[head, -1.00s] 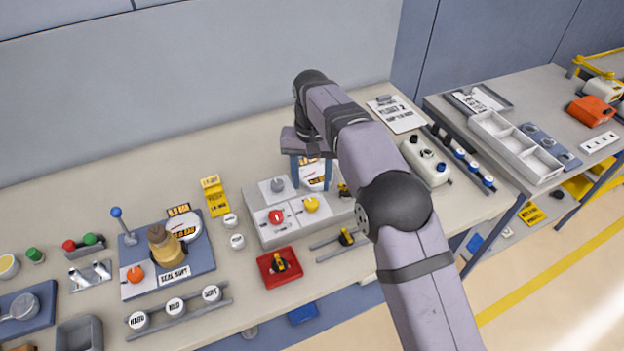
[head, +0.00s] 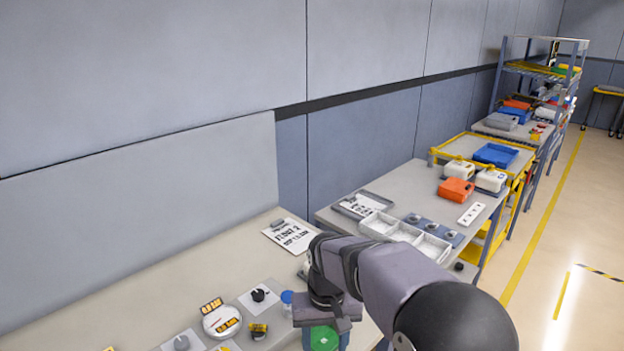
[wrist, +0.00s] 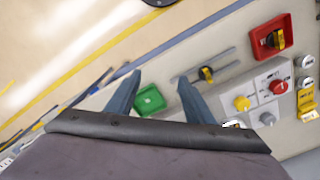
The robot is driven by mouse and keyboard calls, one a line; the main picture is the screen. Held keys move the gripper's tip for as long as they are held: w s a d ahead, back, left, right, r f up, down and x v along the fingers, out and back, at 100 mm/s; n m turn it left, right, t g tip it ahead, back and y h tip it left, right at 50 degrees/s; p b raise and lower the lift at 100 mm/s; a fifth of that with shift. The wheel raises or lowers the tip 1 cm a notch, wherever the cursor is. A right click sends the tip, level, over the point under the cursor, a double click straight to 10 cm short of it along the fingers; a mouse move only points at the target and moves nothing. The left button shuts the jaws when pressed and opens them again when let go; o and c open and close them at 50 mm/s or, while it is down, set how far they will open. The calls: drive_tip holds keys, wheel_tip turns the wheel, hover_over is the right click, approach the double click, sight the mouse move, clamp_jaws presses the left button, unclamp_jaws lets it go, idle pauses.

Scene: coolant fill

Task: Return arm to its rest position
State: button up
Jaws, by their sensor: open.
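My gripper (head: 325,338) is at the lower middle of the head view, pointing down over the front bench near its right end. In the wrist view its two blue-grey fingers (wrist: 159,80) are spread apart, with nothing held between them. A green object (wrist: 150,99) shows beyond the gap between the fingers. It also shows below the gripper in the head view (head: 323,338), partly cut off by the frame. The fingertips' distance from it is hard to tell.
The wrist view shows a red tray (wrist: 284,30) with a yellow-and-black knob, and a grey panel (wrist: 262,97) with red and yellow knobs. The head view shows a gauge (head: 221,321), a clipboard (head: 290,236) and a second bench with a white compartment tray (head: 402,232).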

drive_tip(key=s+d+f, duration=0.2)
drive_tip(key=s+d, duration=0.4)
drive_tip(key=s, duration=0.2)
drive_tip(key=s+d+f+m, duration=0.1)
drive_tip(key=s+d+f, duration=0.1)
drive_tip(key=s+d, duration=0.4)
drive_tip(key=shift+s+d+f, duration=0.15)
drive_tip(key=shift+s+f, duration=0.2)
drive_tip(key=shift+s, duration=1.15)
